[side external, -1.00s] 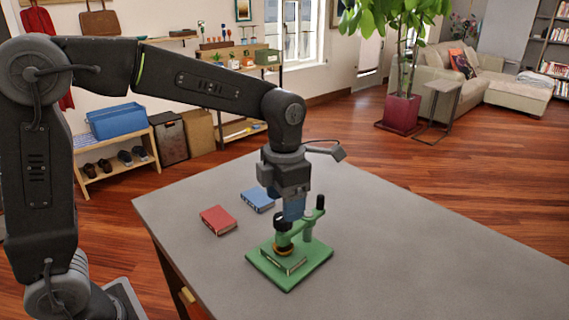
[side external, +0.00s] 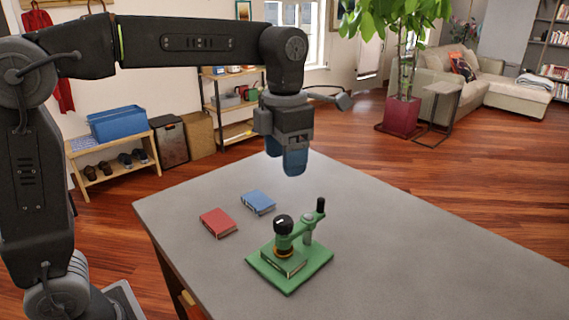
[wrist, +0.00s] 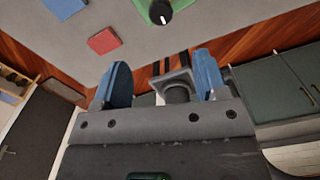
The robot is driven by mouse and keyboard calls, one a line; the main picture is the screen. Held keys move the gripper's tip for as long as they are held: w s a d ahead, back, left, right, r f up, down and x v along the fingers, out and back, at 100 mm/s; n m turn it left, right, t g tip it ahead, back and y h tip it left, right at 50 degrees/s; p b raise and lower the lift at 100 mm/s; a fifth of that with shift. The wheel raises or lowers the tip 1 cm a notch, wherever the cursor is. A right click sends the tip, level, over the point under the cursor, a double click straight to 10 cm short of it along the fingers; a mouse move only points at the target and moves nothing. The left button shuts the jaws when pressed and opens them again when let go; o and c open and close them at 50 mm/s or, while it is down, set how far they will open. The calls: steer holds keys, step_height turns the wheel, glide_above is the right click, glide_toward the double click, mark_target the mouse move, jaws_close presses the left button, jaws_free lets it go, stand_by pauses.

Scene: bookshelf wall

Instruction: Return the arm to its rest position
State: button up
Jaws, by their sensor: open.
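My gripper (side external: 288,172) hangs fingers down above the grey table, with clear air between its blue fingertips and everything below. In the wrist view my gripper (wrist: 161,78) shows its two blue fingers spread apart with nothing held between them. A green press (side external: 308,240) with a black knob and an upright lever stands on the table below my gripper. A small green book (side external: 284,264) lies on its base under the press head. In the wrist view the press (wrist: 122,10) is cut off at the top edge.
A red book (side external: 218,222) and a blue book (side external: 258,202) lie flat on the table (side external: 400,250), left of the press. The table's right side is bare. A bench with a blue bin (side external: 118,122), shelves and a potted plant (side external: 401,115) stand farther back.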

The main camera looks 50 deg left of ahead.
steer(key=s+a+f+m+t, duration=0.2)
steer(key=s+m, duration=0.6)
steer(key=m, duration=0.8)
steer(key=s+a+f+m+t, duration=0.3)
steer(key=s+m, duration=0.6)
steer(key=m, duration=0.7)
steer(key=shift+s+a+f+m+t, duration=0.15)
steer(key=shift+a+f+m+t, duration=0.15)
steer(key=shift+a+f, duration=0.4)
